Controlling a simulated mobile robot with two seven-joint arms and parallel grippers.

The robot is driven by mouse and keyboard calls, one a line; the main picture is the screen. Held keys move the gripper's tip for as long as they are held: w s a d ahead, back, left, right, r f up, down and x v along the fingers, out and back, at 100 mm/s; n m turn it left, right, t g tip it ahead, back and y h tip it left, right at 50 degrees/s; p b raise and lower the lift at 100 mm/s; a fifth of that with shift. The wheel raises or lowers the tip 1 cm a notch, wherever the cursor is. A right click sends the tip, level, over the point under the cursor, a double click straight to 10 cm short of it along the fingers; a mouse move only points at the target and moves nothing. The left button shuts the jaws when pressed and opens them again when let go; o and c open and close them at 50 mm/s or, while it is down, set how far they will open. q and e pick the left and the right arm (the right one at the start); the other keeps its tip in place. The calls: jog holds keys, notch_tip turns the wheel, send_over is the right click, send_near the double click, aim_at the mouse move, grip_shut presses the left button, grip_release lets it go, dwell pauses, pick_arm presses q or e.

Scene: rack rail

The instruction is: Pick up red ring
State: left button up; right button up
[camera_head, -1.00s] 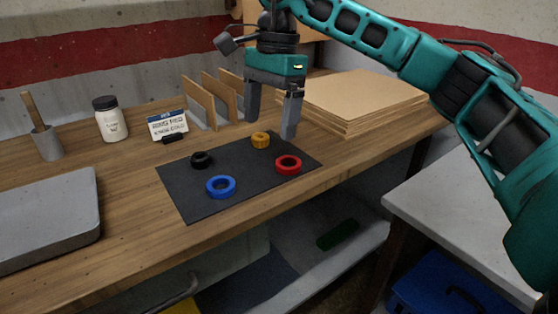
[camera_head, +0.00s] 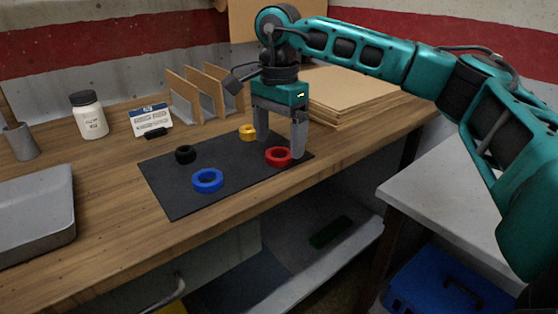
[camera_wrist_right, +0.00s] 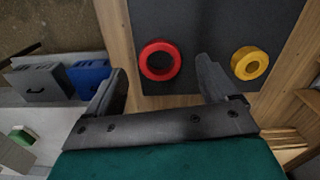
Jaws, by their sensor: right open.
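The red ring (camera_head: 278,157) lies flat near the right end of the black mat (camera_head: 168,192) on the wooden bench. My right gripper (camera_head: 281,150) is open and points down, with its fingers on either side of the red ring in the head view. In the right wrist view the red ring (camera_wrist_right: 174,64) lies between and ahead of the open fingertips (camera_wrist_right: 160,76). I cannot tell whether the fingers touch it. No left gripper shows.
A yellow ring (camera_head: 247,132), a black ring (camera_head: 185,154) and a blue ring (camera_head: 208,180) lie on the mat. Behind are a card rack (camera_head: 205,92), a sign (camera_head: 151,119), a white jar (camera_head: 90,116) and a stack of boards (camera_head: 350,95). A grey tray (camera_head: 36,215) is at left.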

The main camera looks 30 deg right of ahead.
notch_tip(320, 180, down, 2)
jog(key=shift+f, duration=0.2)
jog(key=shift+r, duration=0.1)
jog(key=c, duration=1.1)
